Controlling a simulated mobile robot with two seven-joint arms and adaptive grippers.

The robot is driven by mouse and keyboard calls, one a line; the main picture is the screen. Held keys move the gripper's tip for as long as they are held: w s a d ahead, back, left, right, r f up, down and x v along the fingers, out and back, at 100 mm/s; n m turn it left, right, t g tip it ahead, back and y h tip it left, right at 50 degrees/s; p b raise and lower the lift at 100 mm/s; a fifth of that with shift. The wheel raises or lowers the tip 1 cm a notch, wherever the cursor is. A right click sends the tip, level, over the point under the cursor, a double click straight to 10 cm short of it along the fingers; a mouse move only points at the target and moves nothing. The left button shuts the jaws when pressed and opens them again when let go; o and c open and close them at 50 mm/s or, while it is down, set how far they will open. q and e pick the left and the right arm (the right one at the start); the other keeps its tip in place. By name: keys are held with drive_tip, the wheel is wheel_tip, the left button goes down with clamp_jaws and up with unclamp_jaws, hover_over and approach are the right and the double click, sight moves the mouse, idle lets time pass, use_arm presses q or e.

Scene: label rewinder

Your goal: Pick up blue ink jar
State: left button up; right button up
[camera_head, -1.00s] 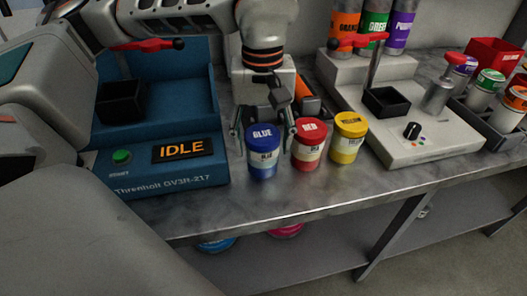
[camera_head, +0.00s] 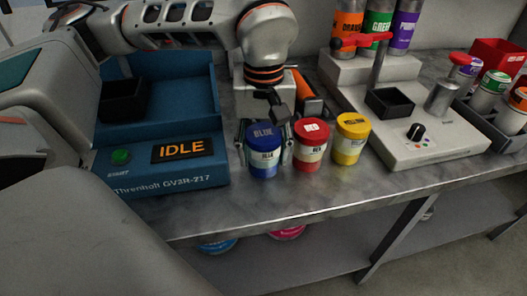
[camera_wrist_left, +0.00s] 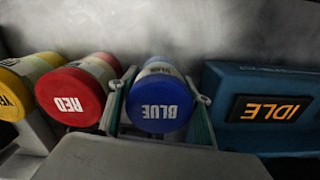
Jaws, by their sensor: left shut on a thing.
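The blue ink jar (camera_head: 264,152) stands upright near the front edge of the metal table, with a blue lid marked BLUE and a pale label. My left gripper (camera_head: 266,158) reaches down from behind it, with one finger on each side of the jar, shut on it. In the left wrist view the blue jar (camera_wrist_left: 161,102) sits between the two fingertips (camera_wrist_left: 160,98). The jar appears to rest on the table still. My right gripper is not in view.
A red jar (camera_head: 311,147) stands close to the right of the blue jar, then a yellow jar (camera_head: 350,140). The blue machine (camera_head: 165,180) with an IDLE display is at left. A pale grey device (camera_head: 425,150) stands at right. Bare table lies in front of the jars.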

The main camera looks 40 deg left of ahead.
use_arm(q)
wheel_tip(320, 180, up, 11)
drive_tip(key=shift+r+p, duration=0.1)
drive_tip(key=shift+p, duration=1.05)
wheel_tip(320, 180, up, 9)
drive_tip(key=p, duration=0.2)
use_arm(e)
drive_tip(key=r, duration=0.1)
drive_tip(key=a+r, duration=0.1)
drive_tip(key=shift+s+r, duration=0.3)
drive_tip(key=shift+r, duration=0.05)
use_arm(q)
drive_tip(key=shift+s+f, duration=0.1)
drive_tip(key=shift+f, duration=0.1)
